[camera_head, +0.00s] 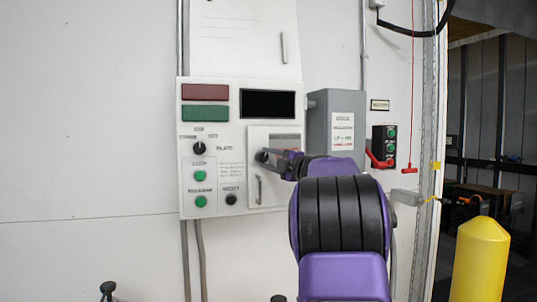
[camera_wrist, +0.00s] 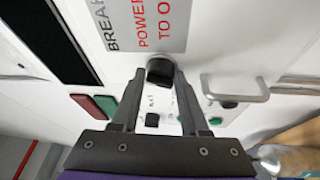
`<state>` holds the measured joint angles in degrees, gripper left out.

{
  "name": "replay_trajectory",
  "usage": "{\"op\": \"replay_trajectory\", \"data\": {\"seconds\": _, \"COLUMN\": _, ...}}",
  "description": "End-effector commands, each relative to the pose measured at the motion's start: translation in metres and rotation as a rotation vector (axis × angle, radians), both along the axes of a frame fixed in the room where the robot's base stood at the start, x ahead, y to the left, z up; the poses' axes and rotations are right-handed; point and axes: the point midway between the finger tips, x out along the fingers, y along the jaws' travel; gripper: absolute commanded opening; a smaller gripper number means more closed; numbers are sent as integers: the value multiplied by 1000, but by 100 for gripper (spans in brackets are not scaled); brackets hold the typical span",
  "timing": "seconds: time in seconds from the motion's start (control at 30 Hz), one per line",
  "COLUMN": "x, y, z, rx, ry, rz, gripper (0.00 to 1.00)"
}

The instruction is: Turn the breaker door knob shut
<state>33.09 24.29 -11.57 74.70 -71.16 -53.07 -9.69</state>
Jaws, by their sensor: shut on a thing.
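The breaker door (camera_head: 287,134) is a small pale panel at the right of the white control panel and looks flush with it. Its black knob (camera_wrist: 159,69) sits between my fingertips in the wrist view, beside the printed label. In the head view the knob is mostly hidden by my gripper (camera_head: 267,156), which reaches in from the right. My gripper (camera_wrist: 160,82) is shut on the knob, one finger on each side. A pull handle (camera_head: 258,189) stands on the door below the knob; it also shows at the right in the wrist view (camera_wrist: 240,90).
The control panel (camera_head: 211,149) carries a red and a green block, a dark display (camera_head: 267,104), a black selector (camera_head: 199,148) and several buttons. A grey box (camera_head: 318,125) juts out just right of the door. A yellow bollard (camera_head: 481,262) stands at the far right.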

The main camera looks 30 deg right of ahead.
Motion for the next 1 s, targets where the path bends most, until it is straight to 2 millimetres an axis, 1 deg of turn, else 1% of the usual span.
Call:
{"op": "replay_trajectory", "data": {"seconds": 0.2, "x": 1, "y": 0, "z": 2, "rx": -157, "ry": 44, "rz": 2, "gripper": 0}}
{"op": "replay_trajectory", "data": {"seconds": 0.43, "x": 1, "y": 0, "z": 1, "rx": -268, "ry": 73, "rz": 2, "gripper": 0}}
{"op": "replay_trajectory", "data": {"seconds": 0.7, "x": 1, "y": 0, "z": 1, "rx": -324, "ry": 88, "rz": 1, "gripper": 0}}
{"op": "replay_trajectory", "data": {"seconds": 1.0, "x": 1, "y": -1, "z": 0, "rx": -331, "ry": 90, "rz": 1, "gripper": 0}}
